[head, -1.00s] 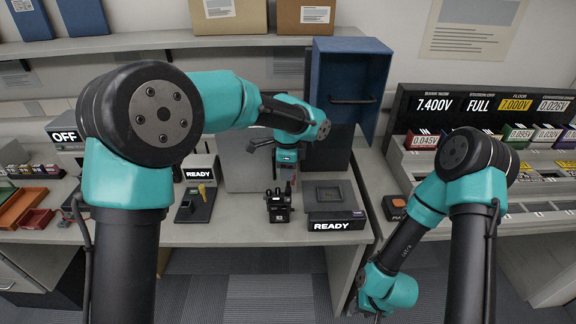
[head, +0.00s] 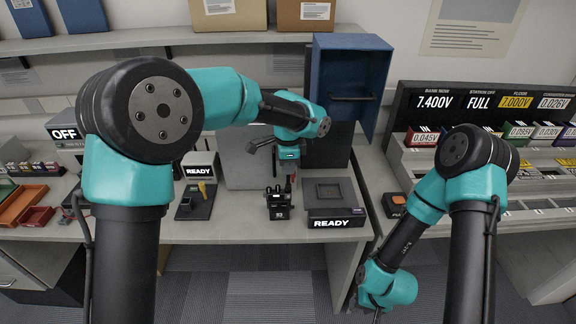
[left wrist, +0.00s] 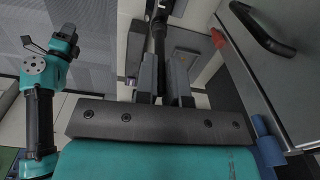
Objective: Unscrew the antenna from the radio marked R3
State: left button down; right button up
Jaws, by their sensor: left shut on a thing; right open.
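The black radio (head: 279,211) stands upright in a holder on the bench in the head view. Its small label seems to read R3. My left gripper (head: 290,172) points down just above the radio. In the left wrist view the two fingers of my left gripper (left wrist: 164,72) are shut on a thin black rod, the antenna (left wrist: 159,45). It runs toward a dark body at the top edge. I cannot tell whether the antenna is still joined to the radio. My right gripper (head: 364,306) hangs low in front of the bench, open and empty.
A pad marked READY (head: 336,222) lies right of the radio. A blue open cabinet (head: 350,85) stands close behind my left wrist. The charging rack (head: 480,150) is at right.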

pick_arm(q)
jog(key=shift+n, duration=1.2)
jog(key=n, duration=0.3)
jog(key=shift+n, duration=0.8)
jog(key=n, duration=0.4)
jog(key=shift+n, duration=0.3)
jog(key=c, duration=1.1)
grip_release()
